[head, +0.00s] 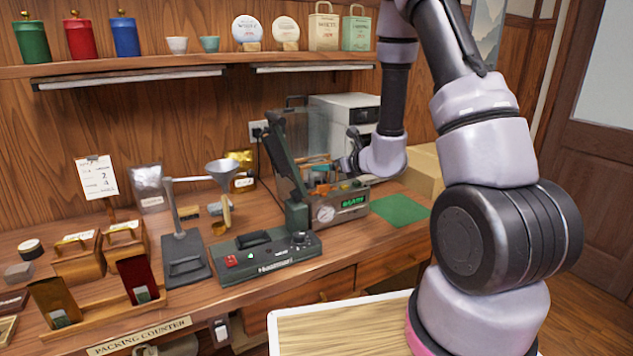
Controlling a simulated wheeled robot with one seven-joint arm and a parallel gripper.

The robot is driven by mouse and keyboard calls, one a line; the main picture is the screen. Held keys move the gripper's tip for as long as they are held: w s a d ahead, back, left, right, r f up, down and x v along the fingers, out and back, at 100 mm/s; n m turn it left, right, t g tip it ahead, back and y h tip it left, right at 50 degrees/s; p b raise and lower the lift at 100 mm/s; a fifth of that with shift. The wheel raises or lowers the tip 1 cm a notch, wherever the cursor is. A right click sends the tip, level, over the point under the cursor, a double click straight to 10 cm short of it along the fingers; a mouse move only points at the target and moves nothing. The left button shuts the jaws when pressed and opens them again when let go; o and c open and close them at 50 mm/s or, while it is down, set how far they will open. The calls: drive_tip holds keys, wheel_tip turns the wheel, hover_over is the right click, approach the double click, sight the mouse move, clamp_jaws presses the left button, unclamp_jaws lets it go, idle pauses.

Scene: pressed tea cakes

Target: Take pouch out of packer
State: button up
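The packer (326,213) is a grey machine with a gauge and a lit green display, at the back of the counter right of centre. Its clear lid (307,128) stands raised. Small orange and teal shapes show in its open top; I cannot tell which, if any, is the pouch. My gripper (347,152) is at the right side of the packer, just above its open top, pointing left. Its dark fingers are small here and partly merge with the machine, so their opening and any hold are unclear.
A green sealer (264,257) with a raised arm stands in front of the packer. A funnel stand (185,255) is left of it. A green mat (400,210) lies right of the packer. Red and brown pouches stand in a wooden rack (105,318) at front left.

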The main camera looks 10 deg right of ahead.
sight(317, 173)
drive_tip(key=f, duration=0.1)
drive_tip(key=d+f+m+h, duration=0.1)
drive_tip(key=shift+w+d+f, duration=0.3)
drive_tip(key=shift+w+f, duration=0.05)
drive_tip(key=x, duration=0.4)
drive_tip(key=shift+w+a+f, duration=0.1)
drive_tip(key=shift+w+f, duration=0.05)
drive_tip(key=shift+w, duration=0.2)
drive_tip(key=x, duration=0.5)
drive_tip(key=shift+w+a+r, duration=0.25)
drive_tip(key=shift+w, duration=0.15)
drive_tip(key=c, duration=1.3)
